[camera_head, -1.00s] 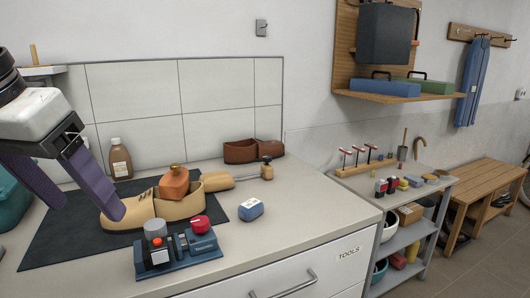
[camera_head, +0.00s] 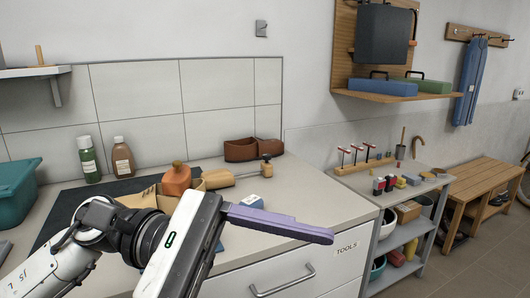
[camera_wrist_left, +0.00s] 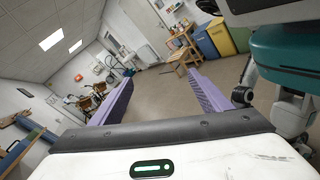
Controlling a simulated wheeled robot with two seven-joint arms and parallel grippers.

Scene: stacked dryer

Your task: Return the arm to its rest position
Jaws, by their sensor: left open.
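My left gripper (camera_head: 322,236) has purple fingers and a white body. In the head view it is held in front of the counter's front edge, with its fingers pointing right. In the left wrist view its two fingers (camera_wrist_left: 160,76) are spread well apart with nothing between them. My left arm comes in from the lower left and hides much of the counter's front. It covers most of the tan shoe (camera_head: 140,199) on the dark mat (camera_head: 62,212). My right gripper does not show.
On the counter (camera_head: 300,190) stand an orange block with a knob (camera_head: 176,180), a green bottle (camera_head: 89,160), a brown bottle (camera_head: 122,158) and a teal bin (camera_head: 18,190). A drawer marked TOOLS (camera_head: 320,262) is below. A shelf cart (camera_head: 412,230) stands to the right.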

